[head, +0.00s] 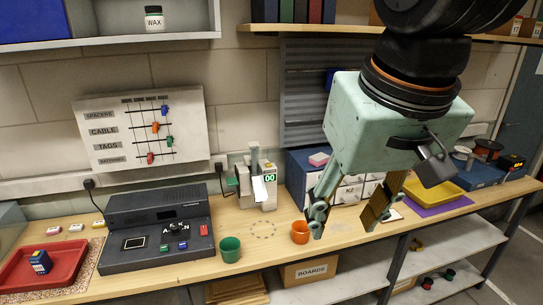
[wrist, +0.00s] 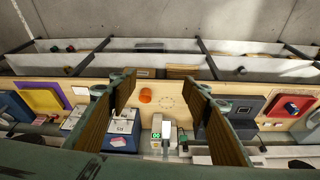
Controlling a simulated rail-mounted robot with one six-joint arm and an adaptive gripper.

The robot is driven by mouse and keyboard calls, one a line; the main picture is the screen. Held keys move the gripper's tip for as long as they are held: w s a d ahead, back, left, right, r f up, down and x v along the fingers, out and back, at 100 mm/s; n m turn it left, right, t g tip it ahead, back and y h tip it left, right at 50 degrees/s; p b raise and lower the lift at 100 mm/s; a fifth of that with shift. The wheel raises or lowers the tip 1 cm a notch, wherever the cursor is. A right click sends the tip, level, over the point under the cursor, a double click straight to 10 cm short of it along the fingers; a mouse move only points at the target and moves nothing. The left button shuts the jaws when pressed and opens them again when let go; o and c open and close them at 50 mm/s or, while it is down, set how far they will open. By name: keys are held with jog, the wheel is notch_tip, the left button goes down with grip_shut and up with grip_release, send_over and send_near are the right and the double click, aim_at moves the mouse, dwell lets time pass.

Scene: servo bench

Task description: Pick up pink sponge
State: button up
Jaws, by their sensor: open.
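The pink sponge (head: 319,159) lies on top of the blue drawer cabinet (head: 299,168), behind and to the left of my gripper (head: 345,222) in the head view. My gripper is open and empty, with its fingers pointing down above the bench. In the wrist view the sponge (wrist: 118,141) shows as a small pink patch on the cabinet, beside the left finger. My gripper's fingers (wrist: 158,88) stand wide apart there, with nothing between them but bench seen below. The gripper hides part of the cabinet in the head view.
An orange cup (head: 300,232) and a green cup (head: 230,249) stand on the bench. A label device (head: 257,185) stands left of the cabinet, and a dark console (head: 156,235) farther left. A yellow tray (head: 436,190) lies right. A shelf (head: 270,28) runs above.

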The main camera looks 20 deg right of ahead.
jog(key=w+d+r+m+h+p, duration=0.1)
jog(key=w+d+r+m, duration=0.1)
jog(key=w, duration=0.6)
jog(key=w+d+r+m+p, duration=0.1)
jog(key=w+d+r+p, duration=0.15)
jog(key=w, duration=0.55)
jog(key=m+g+h+p, duration=0.25)
jog(key=m+p, duration=0.35)
jog(key=m, duration=0.3)
send_over(315, 159)
jog(key=shift+t, duration=0.25)
jog(key=f, duration=1.6)
jog(key=shift+a, duration=0.35)
jog(key=shift+f, duration=0.15)
jog(key=shift+x, duration=1)
jog(key=shift+d+f, duration=0.1)
